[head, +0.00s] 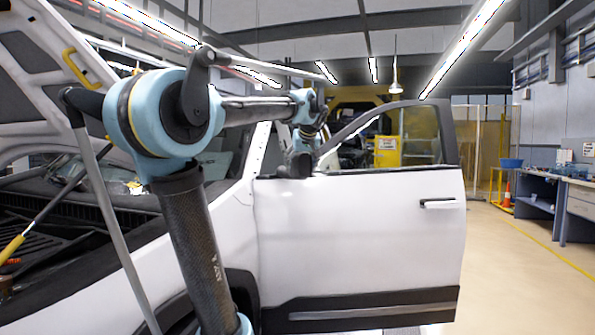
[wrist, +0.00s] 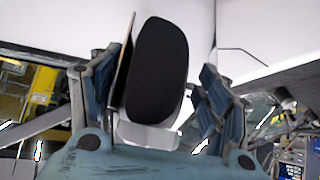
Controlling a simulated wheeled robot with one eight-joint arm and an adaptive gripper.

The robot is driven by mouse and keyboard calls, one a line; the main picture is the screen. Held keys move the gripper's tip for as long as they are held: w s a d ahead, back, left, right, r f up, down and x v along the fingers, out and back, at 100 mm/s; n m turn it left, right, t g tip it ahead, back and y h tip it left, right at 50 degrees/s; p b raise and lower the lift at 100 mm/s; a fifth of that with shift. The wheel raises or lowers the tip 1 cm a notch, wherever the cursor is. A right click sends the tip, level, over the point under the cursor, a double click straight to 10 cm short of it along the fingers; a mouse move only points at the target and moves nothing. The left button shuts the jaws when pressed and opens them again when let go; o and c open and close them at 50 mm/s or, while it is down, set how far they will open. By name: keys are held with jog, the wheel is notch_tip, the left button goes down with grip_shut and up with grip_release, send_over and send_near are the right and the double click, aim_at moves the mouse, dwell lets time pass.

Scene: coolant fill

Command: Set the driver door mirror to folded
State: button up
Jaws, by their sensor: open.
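The white driver door (head: 360,235) stands swung out from the vehicle, with its window frame above it. The dark door mirror (head: 298,162) is at the front upper corner of the door, partly hidden by my arm's end. In the wrist view the mirror (wrist: 158,70) is a dark rounded oblong with a light grey part at its lower end. My gripper (wrist: 160,78) is open, with one blue finger on each side of the mirror. A gap shows on the right; on the left the finger is close, and contact cannot be told. In the head view my gripper (head: 308,140) is small and partly hidden.
The raised hood (head: 40,70) and its support are at the left, close to my arm. A workbench (head: 570,195) and an orange cone (head: 507,192) stand at the right. The floor right of the door is clear.

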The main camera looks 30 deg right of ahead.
jog(key=shift+x, duration=1.2)
jog(key=shift+c, duration=0.5)
jog(key=c, duration=1.4)
